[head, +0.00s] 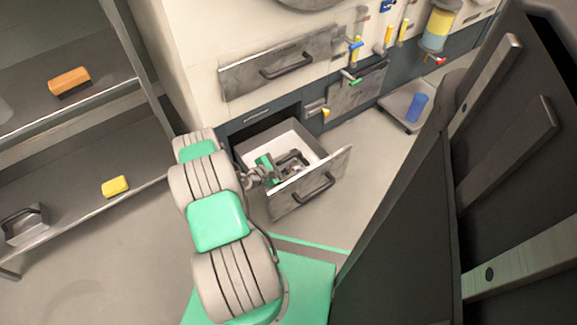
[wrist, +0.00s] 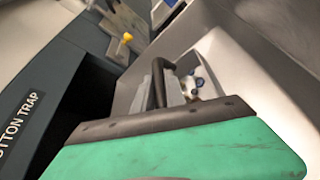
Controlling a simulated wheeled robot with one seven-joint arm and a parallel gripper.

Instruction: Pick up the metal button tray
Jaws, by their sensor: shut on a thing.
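The metal button tray (head: 297,168) is a small dark-grey piece inside the open drawer, mostly hidden by my gripper. In the wrist view, a dark handle bar and grey plates (wrist: 172,92) show just beyond my gripper's green body, with small blue and white bits beside them. My gripper (head: 284,162) reaches down into the drawer from the left and is shut on the tray. Its fingertips are hard to make out in either view. The open drawer (head: 318,190) has a white inside and a scratched metal front with a dark handle.
A shut metal drawer (head: 280,65) is above the open one. A grey shelf unit (head: 75,205) on the left holds an orange block (head: 69,81) and a yellow block (head: 115,186). A floor tray (head: 398,105) with a blue cup (head: 417,106) lies at right. Dark panels (head: 400,230) fill the right foreground.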

